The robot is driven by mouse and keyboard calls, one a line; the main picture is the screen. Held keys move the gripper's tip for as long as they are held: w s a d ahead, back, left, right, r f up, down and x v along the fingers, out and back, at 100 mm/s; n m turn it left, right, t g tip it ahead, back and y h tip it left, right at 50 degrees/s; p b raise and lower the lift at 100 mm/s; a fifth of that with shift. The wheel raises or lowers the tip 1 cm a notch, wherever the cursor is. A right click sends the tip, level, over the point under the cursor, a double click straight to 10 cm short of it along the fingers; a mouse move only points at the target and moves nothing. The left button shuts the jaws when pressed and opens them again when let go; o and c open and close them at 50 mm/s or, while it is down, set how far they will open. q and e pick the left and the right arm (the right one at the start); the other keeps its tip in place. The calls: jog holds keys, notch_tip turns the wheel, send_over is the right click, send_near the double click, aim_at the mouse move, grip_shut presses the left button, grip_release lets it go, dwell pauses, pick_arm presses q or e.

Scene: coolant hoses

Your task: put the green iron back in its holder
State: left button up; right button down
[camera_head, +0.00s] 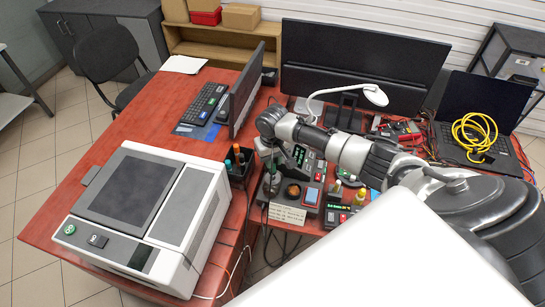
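My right arm reaches in from the right, over the bench. Its gripper (268,158) hangs at the arm's far end, above the front middle of the bench; its fingers are small and partly hidden, so I cannot tell whether they hold anything. A dark green upright thing (272,180) stands just below it; I cannot tell whether this is the green iron. A soldering station with a green display (300,155) sits right of the gripper, and another unit with a green display (338,218) sits nearer the front. I cannot clearly make out the iron's holder. My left gripper is out of view.
A small dark box of bottles (240,163) stands left of the gripper. A large white machine (150,215) fills the left front. A monitor (247,92), a white lamp (374,95) and a laptop with a yellow cable (474,135) stand farther back. Cables hang at the front edge.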

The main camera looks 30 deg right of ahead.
jog(key=shift+f, duration=0.35)
dwell(0.3)
jog(key=shift+f+b, duration=0.65)
jog(key=shift+f, duration=0.35)
jog(key=shift+p, duration=0.3)
jog(key=shift+f, duration=0.1)
jog(key=shift+c, duration=1.9)
grip_release()
